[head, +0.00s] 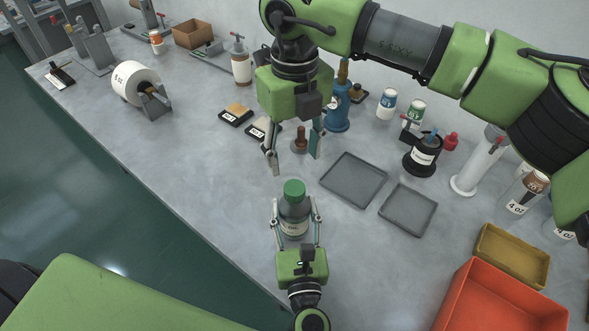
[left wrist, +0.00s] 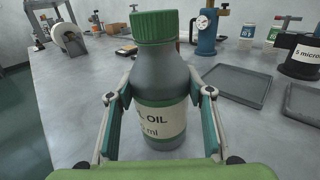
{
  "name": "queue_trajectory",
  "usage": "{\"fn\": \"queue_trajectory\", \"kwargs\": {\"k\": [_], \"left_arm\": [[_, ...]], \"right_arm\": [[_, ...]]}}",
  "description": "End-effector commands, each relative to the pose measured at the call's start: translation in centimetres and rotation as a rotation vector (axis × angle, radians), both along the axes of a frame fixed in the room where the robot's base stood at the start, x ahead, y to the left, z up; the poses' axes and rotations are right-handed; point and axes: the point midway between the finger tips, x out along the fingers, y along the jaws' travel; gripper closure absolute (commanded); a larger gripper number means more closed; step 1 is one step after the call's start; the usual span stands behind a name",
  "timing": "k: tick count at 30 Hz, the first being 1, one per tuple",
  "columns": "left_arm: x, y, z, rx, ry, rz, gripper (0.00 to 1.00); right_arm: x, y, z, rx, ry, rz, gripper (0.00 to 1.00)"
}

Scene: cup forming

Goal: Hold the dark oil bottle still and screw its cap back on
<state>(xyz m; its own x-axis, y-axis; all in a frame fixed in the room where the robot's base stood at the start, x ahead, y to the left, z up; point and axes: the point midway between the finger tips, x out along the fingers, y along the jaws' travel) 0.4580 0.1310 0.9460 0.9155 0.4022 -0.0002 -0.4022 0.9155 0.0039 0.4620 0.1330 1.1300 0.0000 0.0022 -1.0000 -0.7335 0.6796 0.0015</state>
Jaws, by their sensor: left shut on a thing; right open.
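The dark oil bottle (head: 295,214) stands upright on the grey bench. Its green cap (head: 294,190) sits on top of the neck, and I cannot tell how tightly. My left gripper (head: 296,222) is shut on the bottle's body, one finger on each side. In the left wrist view the bottle (left wrist: 162,85) fills the middle, its label partly readable as oil, with the green cap (left wrist: 154,27) on it. My right gripper (head: 294,163) is open and empty, pointing down above the bench, behind the bottle in the head view and apart from the cap.
Two grey trays (head: 325,180) (head: 385,222) lie right of the bottle. A small brown stopper-like thing (head: 300,140) stands near my right fingers. A blue pump device (head: 337,115) is behind. Orange (head: 470,315) and yellow (head: 483,262) bins are front right. The bench left of the bottle is clear.

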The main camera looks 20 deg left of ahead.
Motion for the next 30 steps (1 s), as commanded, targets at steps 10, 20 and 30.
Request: {"fn": "queue_trajectory", "kwargs": {"k": [10,20,30], "left_arm": [[0.0,0.0,0.0,0.001,0.000,0.000,1.00],[0.0,0.0,0.0,0.001,0.000,0.000,0.33],[-0.3,-0.1,0.0,0.001,0.001,0.000,0.33]], "right_arm": [[0.0,0.0,2.6,-0.001,0.001,-0.001,0.50],[0.0,0.0,2.5,-0.001,0.001,-0.001,0.50],[0.0,0.0,2.5,-0.001,0.001,-0.001,0.50]]}}
